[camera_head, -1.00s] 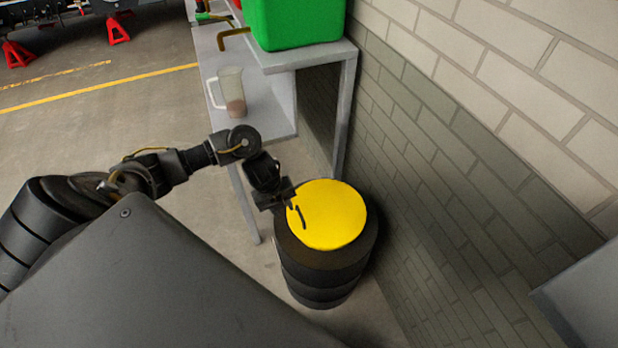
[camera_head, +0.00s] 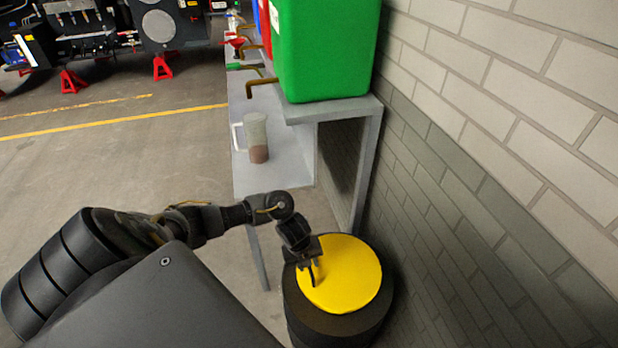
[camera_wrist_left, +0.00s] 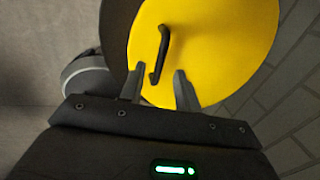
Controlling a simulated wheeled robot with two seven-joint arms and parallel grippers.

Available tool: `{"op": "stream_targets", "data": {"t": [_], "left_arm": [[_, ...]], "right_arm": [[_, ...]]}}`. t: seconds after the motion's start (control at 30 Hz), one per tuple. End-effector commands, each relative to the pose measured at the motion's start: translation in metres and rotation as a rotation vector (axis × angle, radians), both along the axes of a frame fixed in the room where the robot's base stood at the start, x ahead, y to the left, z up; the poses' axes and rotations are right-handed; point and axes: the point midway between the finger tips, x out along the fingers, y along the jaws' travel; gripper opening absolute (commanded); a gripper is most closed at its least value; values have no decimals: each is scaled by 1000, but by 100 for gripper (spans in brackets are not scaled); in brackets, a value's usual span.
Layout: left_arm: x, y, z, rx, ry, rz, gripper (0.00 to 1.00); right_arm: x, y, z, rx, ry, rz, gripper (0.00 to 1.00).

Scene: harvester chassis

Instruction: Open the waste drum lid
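The waste drum is a dark drum (camera_head: 335,325) standing by the wall, with a round yellow lid (camera_head: 350,275) lying on top. A black bar handle (camera_head: 313,274) is on the lid's left part. My left gripper (camera_head: 308,264) is over the lid's left edge, close to the handle. In the left wrist view, the two fingers of the gripper (camera_wrist_left: 158,84) are apart, and the handle (camera_wrist_left: 163,50) on the yellow lid (camera_wrist_left: 215,45) shows ahead, its lower end between the fingertips. Contact with it cannot be told. My right gripper is not in view.
A grey bench (camera_head: 270,180) stands beyond the drum, with a clear jug (camera_head: 257,138) and a green bin (camera_head: 325,45). A brick wall (camera_head: 480,200) is close on the right. The floor on the left is open up to several red stands (camera_head: 72,82).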

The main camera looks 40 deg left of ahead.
Motion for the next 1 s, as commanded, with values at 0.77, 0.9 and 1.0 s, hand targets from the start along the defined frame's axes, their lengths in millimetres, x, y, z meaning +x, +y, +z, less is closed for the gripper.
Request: {"op": "stream_targets", "data": {"t": [0.77,0.9,1.0], "left_arm": [[4,-2,-22,0,0,-1,2],[4,-2,-22,1,-1,0,0],[4,-2,-22,1,-1,0,0]], "right_arm": [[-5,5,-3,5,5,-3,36],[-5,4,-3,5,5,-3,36],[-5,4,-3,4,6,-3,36]]}}
